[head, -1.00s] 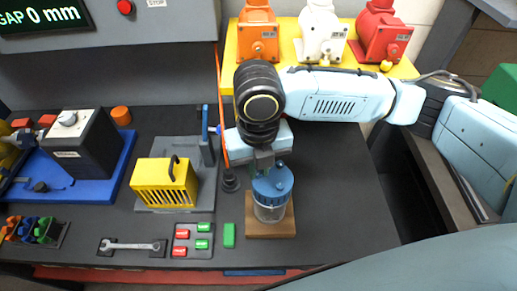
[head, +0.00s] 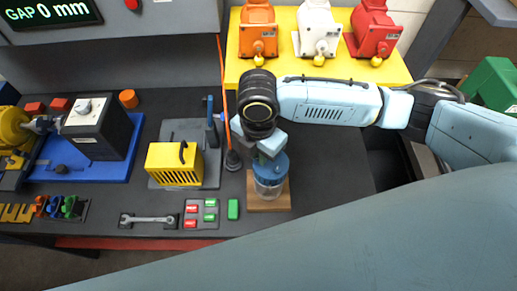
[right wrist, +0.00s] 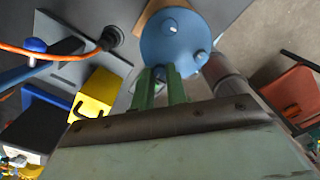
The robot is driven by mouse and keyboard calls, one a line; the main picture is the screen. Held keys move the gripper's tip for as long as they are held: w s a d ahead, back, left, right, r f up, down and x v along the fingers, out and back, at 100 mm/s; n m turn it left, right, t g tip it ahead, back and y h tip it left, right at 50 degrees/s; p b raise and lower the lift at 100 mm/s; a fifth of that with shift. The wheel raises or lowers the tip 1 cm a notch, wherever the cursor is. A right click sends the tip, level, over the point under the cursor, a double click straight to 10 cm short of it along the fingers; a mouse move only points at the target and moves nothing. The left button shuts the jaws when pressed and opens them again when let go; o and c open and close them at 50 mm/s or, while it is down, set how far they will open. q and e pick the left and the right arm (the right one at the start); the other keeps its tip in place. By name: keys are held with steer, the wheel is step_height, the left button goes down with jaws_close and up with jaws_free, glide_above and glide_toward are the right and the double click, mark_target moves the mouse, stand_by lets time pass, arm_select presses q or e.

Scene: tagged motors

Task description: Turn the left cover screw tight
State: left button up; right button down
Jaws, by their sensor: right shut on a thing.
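A clear jar (head: 268,190) with a blue cover (head: 275,168) stands on a wooden board (head: 268,205) in the head view. The right wrist view shows the blue cover (right wrist: 180,42) from close above, with two small light knobs or screws (right wrist: 172,28) standing on it, apart from my gripper. My right gripper (head: 264,155) is over the left part of the cover. In the right wrist view its green fingers (right wrist: 160,75) are shut at the cover's edge, on what seems to be the left cover screw, mostly hidden between them. My left gripper is not in view.
A yellow slotted box (head: 174,166) on a grey plate and a dark post with an orange cable (head: 232,160) stand left of the jar. Several motors (head: 318,30) stand on a yellow shelf behind. The table right of the jar is clear.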

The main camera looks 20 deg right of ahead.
steer(key=m, duration=0.4)
steer(key=shift+w+r+m, duration=0.2)
steer(key=shift+r+m, duration=0.05)
steer(key=shift+m, duration=0.05)
steer(key=m, duration=0.4)
steer(key=shift+m, duration=0.3)
steer(key=m, duration=0.4)
steer(key=shift+m, duration=0.3)
steer(key=m, duration=0.4)
steer(key=shift+m, duration=0.7)
stand_by(1.1)
steer(key=c, duration=1.4)
jaws_free()
steer(key=shift+s+f, duration=0.1)
steer(key=shift+f, duration=0.05)
step_height(320, 180, up, 14)
steer(key=shift+f, duration=0.25)
